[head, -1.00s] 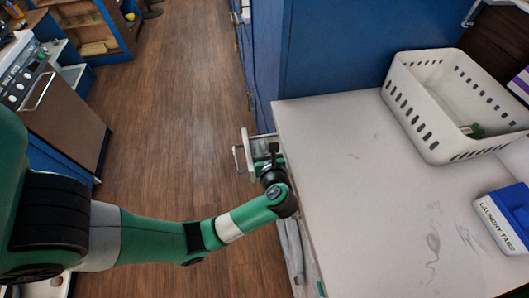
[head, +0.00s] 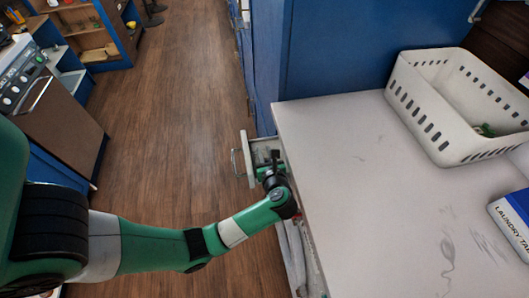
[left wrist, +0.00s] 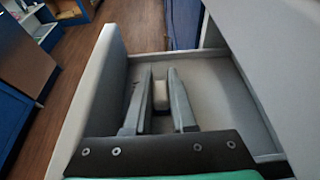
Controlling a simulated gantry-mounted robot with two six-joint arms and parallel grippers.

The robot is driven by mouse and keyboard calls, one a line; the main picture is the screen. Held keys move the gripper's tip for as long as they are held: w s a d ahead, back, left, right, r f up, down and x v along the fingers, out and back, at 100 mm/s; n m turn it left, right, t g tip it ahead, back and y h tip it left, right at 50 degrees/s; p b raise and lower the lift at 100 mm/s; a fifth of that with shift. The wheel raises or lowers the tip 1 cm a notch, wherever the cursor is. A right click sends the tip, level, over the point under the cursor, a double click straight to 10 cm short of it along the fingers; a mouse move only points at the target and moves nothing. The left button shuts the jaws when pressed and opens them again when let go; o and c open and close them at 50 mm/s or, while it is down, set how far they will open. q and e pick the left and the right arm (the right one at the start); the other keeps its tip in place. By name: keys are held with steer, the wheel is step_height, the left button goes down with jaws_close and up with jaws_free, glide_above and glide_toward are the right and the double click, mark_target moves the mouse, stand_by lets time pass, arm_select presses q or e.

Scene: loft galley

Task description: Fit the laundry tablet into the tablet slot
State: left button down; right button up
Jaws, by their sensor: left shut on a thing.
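My left gripper (left wrist: 160,98) is inside an open, pale drawer (left wrist: 215,75) and points down into it. Its two fingers are shut on a small whitish block, the laundry tablet (left wrist: 160,95), which shows between the fingertips in the left wrist view. In the head view the left gripper (head: 270,165) is over the pulled-out drawer (head: 247,160) at the left edge of the counter, and the tablet is hidden there. I cannot make out the tablet slot's outline or whether the tablet touches the drawer floor. My right gripper is not in view.
The white counter (head: 370,200) stands right of the drawer, mostly clear. A white perforated basket (head: 425,120) and a blue and white laundry tabs box (head: 515,220) are on it. A blue cabinet (head: 350,45) rises behind. Wooden floor (head: 185,110) lies open to the left.

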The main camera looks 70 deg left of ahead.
arm_select(q)
steer(key=shift+f, duration=0.4)
steer(key=c, duration=0.8)
jaws_free()
steer(key=shift+d, duration=0.1)
steer(key=shift+o, duration=0.3)
steer(key=shift+f, duration=0.1)
steer(key=shift+s+d+r+p, duration=0.2)
steer(key=shift+d+r+p, duration=0.2)
steer(key=shift+d+r, duration=0.2)
steer(key=shift+s+d+r+p, duration=0.15)
steer(key=shift+d+r+p, duration=0.2)
steer(key=shift+d+r, duration=0.2)
steer(key=p+v, duration=0.2)
steer(key=v, duration=0.7)
steer(key=shift+d, duration=0.15)
steer(key=shift+w, duration=0.1)
